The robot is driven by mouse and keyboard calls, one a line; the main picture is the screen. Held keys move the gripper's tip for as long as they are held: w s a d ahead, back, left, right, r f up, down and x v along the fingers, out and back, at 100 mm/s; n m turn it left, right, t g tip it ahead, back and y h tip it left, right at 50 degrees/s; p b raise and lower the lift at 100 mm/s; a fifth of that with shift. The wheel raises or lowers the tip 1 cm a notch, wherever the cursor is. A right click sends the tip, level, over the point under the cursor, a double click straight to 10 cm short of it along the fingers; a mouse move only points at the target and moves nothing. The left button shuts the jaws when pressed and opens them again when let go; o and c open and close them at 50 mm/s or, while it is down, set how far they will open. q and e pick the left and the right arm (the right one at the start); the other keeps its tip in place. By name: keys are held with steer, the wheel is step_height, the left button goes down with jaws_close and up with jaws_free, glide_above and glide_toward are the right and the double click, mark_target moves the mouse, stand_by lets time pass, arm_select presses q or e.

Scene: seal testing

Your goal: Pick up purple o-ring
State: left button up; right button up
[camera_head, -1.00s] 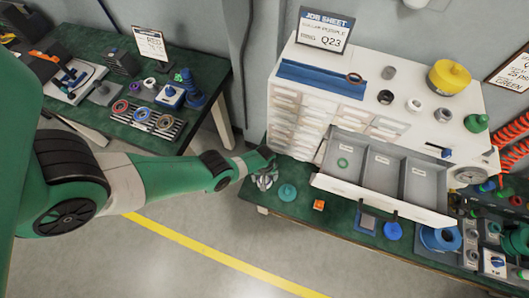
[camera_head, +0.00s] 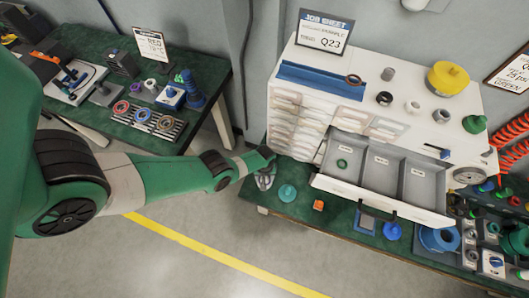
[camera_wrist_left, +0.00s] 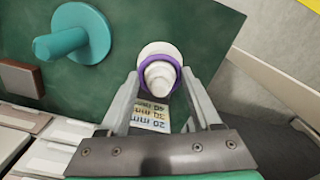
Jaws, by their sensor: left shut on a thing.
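The purple o-ring (camera_wrist_left: 177,68) sits around a white stepped cone (camera_wrist_left: 158,50) in the left wrist view. My left gripper (camera_wrist_left: 160,74) has one finger on each side of the ring and is shut on it. The ring still surrounds the cone. In the head view my left gripper (camera_head: 265,178) is low over the green bench, left of the open drawer; the ring and cone cannot be made out there. My right gripper is not in view.
A teal spool-like part (camera_wrist_left: 75,35) stands close to the cone; it also shows in the head view (camera_head: 287,193). An orange block (camera_head: 318,205) lies to its right. The open grey drawer (camera_head: 400,180) holds a green ring (camera_head: 342,163). A white cabinet (camera_head: 300,85) stands behind.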

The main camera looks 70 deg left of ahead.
arm_select(q)
steer(key=r+p, duration=0.4)
steer(key=shift+s+d+r+p, duration=0.2)
steer(key=shift+s+r+p, duration=0.1)
steer(key=shift+r, duration=0.1)
steer(key=s+d+r+p, duration=0.8)
steer(key=s+d+p, duration=0.15)
steer(key=p, duration=0.35)
step_height(320, 180, up, 7)
steer(key=p, duration=0.6)
steer(key=shift+w, duration=0.15)
